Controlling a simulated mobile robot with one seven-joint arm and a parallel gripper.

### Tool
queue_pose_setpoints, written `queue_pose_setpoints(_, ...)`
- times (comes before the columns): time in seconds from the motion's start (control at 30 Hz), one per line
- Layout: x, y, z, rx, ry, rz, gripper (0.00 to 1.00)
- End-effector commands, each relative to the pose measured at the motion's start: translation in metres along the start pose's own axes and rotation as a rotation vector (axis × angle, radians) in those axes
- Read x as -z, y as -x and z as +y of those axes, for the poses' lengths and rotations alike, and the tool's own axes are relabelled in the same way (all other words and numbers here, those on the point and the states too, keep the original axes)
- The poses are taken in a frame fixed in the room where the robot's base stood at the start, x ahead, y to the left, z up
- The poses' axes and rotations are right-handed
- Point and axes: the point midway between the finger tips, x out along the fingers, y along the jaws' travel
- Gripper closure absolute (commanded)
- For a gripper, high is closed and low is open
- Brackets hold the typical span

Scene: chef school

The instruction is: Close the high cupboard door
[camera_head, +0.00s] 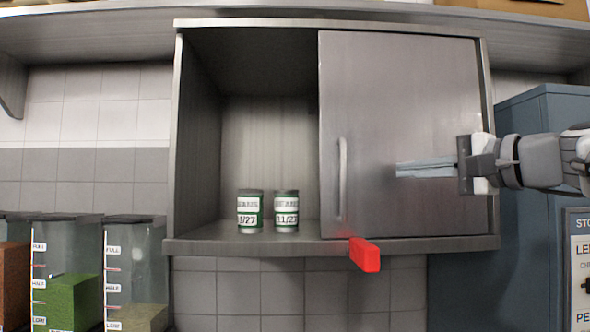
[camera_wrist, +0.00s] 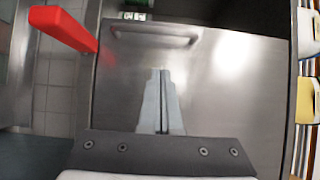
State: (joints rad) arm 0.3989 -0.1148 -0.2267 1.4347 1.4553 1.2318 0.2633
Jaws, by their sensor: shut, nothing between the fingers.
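The high cupboard (camera_head: 468,243) is a grey metal box on the wall. Its flat metal door (camera_head: 420,90) covers the right half of the front, and the left half is open. A vertical bar handle (camera_head: 343,180) is near the door's left edge; the handle also shows in the wrist view (camera_wrist: 155,36). My gripper (camera_head: 398,169) is shut and empty, in front of the door and to the right of the handle. In the wrist view the fingertips (camera_wrist: 158,72) point at the door face, short of the handle. I cannot tell whether they touch the door.
Two labelled cans (camera_head: 250,212) (camera_head: 286,212) stand inside the open left half. A red bar (camera_head: 366,255) sticks out at the cupboard's lower edge. Clear containers (camera_head: 133,265) stand at lower left. A blue-grey cabinet (camera_head: 535,115) is at right, behind my arm. A shelf (camera_head: 85,38) runs above.

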Motion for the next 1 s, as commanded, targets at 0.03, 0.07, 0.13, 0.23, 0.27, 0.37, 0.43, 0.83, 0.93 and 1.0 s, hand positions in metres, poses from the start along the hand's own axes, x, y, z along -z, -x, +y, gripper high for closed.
queue_pose_setpoints(0.03,0.0,-0.013,-0.002,-0.001,-0.002,-0.003,1.0)
queue_pose_setpoints(0.07,0.0,-0.019,-0.002,-0.002,-0.002,-0.004,1.0)
queue_pose_setpoints(0.13,0.0,-0.034,-0.002,-0.002,-0.002,-0.002,1.0)
queue_pose_setpoints(0.23,-0.001,-0.054,-0.002,-0.002,-0.001,-0.003,1.0)
queue_pose_setpoints(0.27,-0.006,-0.057,-0.002,0.0,0.0,-0.003,1.0)
queue_pose_setpoints(0.37,-0.017,-0.066,-0.002,-0.001,0.001,-0.002,1.0)
queue_pose_setpoints(0.43,-0.021,-0.071,-0.001,-0.001,0.0,0.0,1.0)
queue_pose_setpoints(0.83,-0.028,-0.078,0.0,0.0,0.0,0.001,1.0)
queue_pose_setpoints(0.93,-0.028,-0.078,0.0,0.0,0.0,0.001,1.0)
queue_pose_setpoints(1.0,-0.029,-0.079,0.0,0.0,0.0,0.0,1.0)
